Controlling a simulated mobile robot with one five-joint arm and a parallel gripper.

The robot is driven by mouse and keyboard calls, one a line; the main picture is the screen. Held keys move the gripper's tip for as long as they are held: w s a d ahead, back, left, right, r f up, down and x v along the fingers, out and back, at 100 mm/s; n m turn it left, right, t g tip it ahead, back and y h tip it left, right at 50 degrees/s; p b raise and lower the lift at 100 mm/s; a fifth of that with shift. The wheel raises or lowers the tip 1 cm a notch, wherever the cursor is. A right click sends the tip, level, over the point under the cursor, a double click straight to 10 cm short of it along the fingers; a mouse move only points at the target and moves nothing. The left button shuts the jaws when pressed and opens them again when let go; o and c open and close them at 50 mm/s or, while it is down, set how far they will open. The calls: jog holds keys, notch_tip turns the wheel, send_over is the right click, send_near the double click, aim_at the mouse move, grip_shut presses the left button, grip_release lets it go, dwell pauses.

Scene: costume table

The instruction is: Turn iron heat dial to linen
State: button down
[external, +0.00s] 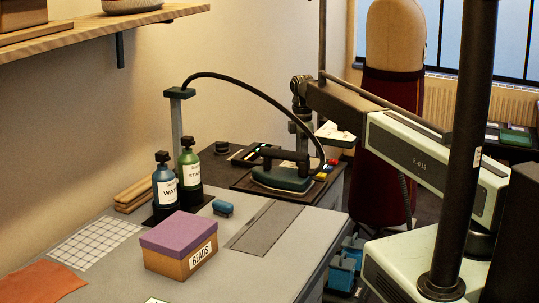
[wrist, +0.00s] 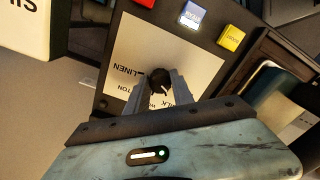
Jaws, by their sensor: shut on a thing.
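The iron heat dial, a small black knob (wrist: 159,77) with a pale mark, stands on a cream label plate (wrist: 190,58) in the wrist view. LINEN is printed left of the knob; partly covered words, one ending in "TON" and one like SILK, lie below it. The pale mark is on the knob's lower side, towards the SILK side. My gripper (wrist: 157,82) is shut on the knob, one grey finger on each side. In the external view the green iron (external: 281,178) rests on its dark station; the dial and my fingertips cannot be made out there.
Red (wrist: 146,3), blue (wrist: 192,16) and yellow (wrist: 231,37) buttons sit close beyond the plate. A black hose (external: 250,87) arches over the iron. Two bottles (external: 189,168) and a purple-lidded beads box (external: 180,240) stand on the table to the left.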

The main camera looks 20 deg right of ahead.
jog(key=m, duration=0.7)
jog(key=shift+s, duration=0.1)
jog(key=m, duration=0.6)
jog(key=shift+a+m, duration=0.1)
jog(key=shift+m, duration=0.3)
jog(key=m, duration=1.3)
jog(key=shift+a+m, duration=0.1)
jog(key=shift+m, duration=0.2)
jog(key=c, duration=1.1)
grip_release()
jog(key=shift+r, duration=0.1)
